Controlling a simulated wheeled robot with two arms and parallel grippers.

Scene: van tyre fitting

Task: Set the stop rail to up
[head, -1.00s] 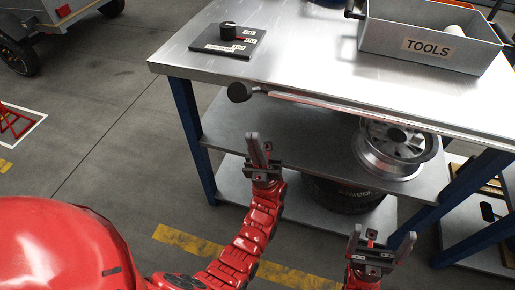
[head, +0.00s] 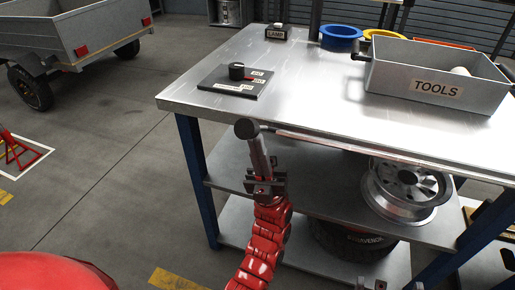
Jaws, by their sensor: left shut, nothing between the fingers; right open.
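The stop rail (head: 380,152) runs along the front edge of the workbench, with a black round knob (head: 246,127) at its left end. The rail lies low along the edge, just below the bench top. My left gripper (head: 258,145) is shut and empty, pointing up with its fingertips just under the knob. It overlaps the knob's lower side in the head view; I cannot tell whether they touch. My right gripper (head: 370,284) shows only its fingertips at the bottom edge, open and away from the rail.
The workbench (head: 310,100) carries a black dial panel (head: 231,86), a grey TOOLS box (head: 435,85), a LAMP switch block (head: 276,33), and blue (head: 341,36) and yellow rings (head: 383,35). A wheel rim (head: 405,190) sits on the shelf below. Open floor lies to the left.

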